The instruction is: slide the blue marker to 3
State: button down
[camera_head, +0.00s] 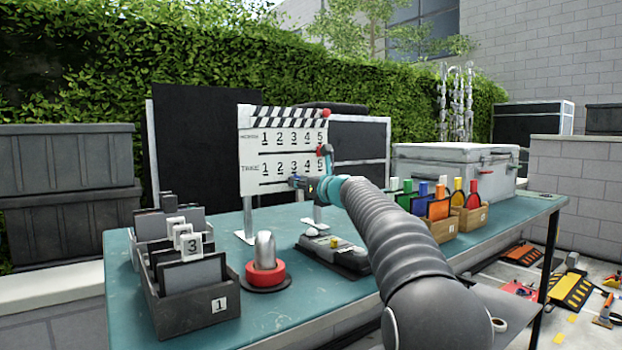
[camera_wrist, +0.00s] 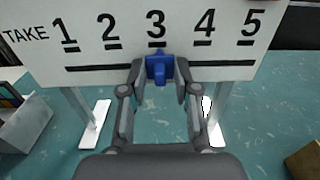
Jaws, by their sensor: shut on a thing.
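The blue marker (camera_wrist: 158,68) sits on the lower black slot of the white slate board, directly below the number 3 of the TAKE row in the wrist view. My gripper (camera_wrist: 159,74) is shut on it, one finger at each side. The board (camera_head: 252,148) stands upright on the table with numbers 1 to 5 in two rows. In the head view my gripper (camera_head: 299,183) is at the TAKE row, and the blue marker is too small to tell apart there. A red marker (camera_head: 320,151) is at the right end of the upper row.
The teal table (camera_head: 213,262) carries a grey card box (camera_head: 190,305) at the left, a red-based bell-like object (camera_head: 265,265), and a dark device (camera_head: 335,255) below the board. Wooden boxes with coloured items (camera_head: 440,228) and a silver case (camera_head: 455,165) stand at the right.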

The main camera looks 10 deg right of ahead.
jog(key=shift+a, duration=0.15)
jog(key=c, duration=1.2)
grip_release()
jog(key=shift+s, duration=0.15)
jog(key=v, duration=1.2)
